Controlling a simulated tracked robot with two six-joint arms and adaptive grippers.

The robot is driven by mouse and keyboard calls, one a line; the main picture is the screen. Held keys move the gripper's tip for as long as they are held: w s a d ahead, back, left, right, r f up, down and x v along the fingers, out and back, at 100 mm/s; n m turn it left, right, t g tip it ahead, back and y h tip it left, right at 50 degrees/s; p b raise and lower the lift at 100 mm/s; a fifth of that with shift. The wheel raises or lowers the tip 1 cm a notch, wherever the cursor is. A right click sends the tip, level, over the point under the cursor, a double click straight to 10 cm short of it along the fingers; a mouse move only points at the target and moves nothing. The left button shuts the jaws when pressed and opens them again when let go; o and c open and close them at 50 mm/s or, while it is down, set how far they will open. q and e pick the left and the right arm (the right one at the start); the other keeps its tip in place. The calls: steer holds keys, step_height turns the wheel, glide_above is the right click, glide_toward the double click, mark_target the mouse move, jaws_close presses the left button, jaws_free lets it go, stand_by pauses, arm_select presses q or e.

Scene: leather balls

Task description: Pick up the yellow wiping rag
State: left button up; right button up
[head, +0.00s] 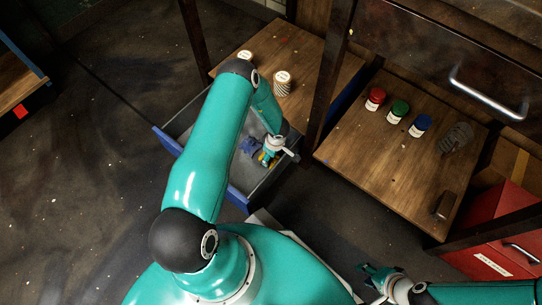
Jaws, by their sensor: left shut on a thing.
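The yellow wiping rag (262,157) shows as a small yellow patch inside the open blue-edged drawer (238,196), left of the table's middle post. My left gripper (268,160) reaches down into the drawer and is shut on the yellow rag. The gripper and wrist hide most of the rag. A crumpled blue rag (250,146) lies beside it on the drawer's grey floor.
Two pale-lidded jars (282,83) stand on the wooden shelf behind the drawer. Red (375,99), green (398,113) and blue (420,126) jars stand on the right shelf, near a dark glove-like item (456,138). A red cabinet (500,235) stands at the right.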

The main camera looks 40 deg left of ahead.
arm_select(q)
steer(key=shift+r, duration=0.15)
step_height(320, 180, up, 28)
steer(key=p, duration=1.3)
